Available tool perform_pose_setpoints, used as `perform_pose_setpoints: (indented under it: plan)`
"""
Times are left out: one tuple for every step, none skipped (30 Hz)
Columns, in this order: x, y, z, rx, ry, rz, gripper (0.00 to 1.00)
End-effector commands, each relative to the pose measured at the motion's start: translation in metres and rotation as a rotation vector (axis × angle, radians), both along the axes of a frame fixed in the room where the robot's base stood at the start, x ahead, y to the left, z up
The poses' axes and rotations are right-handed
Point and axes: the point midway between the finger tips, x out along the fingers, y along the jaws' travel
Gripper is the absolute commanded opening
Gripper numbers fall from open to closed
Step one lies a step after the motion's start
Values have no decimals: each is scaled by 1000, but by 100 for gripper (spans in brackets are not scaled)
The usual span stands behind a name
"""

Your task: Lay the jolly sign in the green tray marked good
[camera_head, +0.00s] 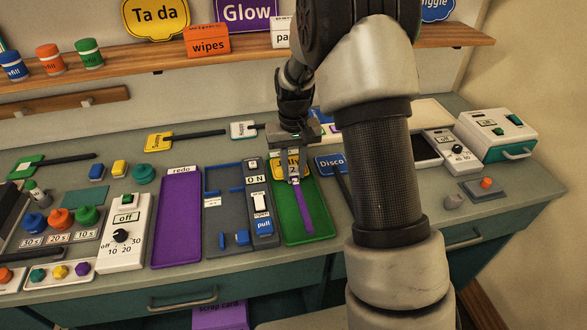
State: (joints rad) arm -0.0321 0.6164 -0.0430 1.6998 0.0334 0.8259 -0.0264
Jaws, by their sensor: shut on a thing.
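The green tray (319,222) lies on the counter at the middle right; its mark is hidden. A sign with a yellow face and a purple handle (303,211) is over the tray, its face toward the far end and its handle toward the front. My gripper (294,180) points down over the tray and is shut on this sign. I cannot tell whether the sign touches the tray floor.
A purple tray (177,225) marked redo lies to the left, past a switch panel (260,205). A blue Disco sign (331,163) lies right of the green tray, close by. A yellow sign (159,142) with a black handle lies behind. My arm hides the counter on the right.

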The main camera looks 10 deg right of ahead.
Motion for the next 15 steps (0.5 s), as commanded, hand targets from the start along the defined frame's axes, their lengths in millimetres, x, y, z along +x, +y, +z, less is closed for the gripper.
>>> perform_pose_setpoints:
  plan:
    - [0, 0, 0, 0, 0, 0, 3]
    - [0, 0, 0, 0, 0, 0, 3]
    - [0, 0, 0, 0, 0, 0, 3]
    - [0, 0, 0, 0, 0, 0, 3]
    - [0, 0, -1, 0, 0, 0, 3]
    - [0, 0, -1, 0, 0, 0, 3]
    - [0, 0, -1, 0, 0, 0, 3]
    - [0, 0, -2, 0, 0, 0, 3]
    - [0, 0, -3, 0, 0, 0, 3]
    - [0, 0, -3, 0, 0, 0, 3]
    - [0, 0, -3, 0, 0, 0, 3]
    - [0, 0, -4, 0, 0, 0, 3]
    - [0, 0, -5, 0, 0, 0, 3]
    - [0, 0, -5, 0, 0, 0, 3]
    - [0, 0, -6, 0, 0, 0, 3]
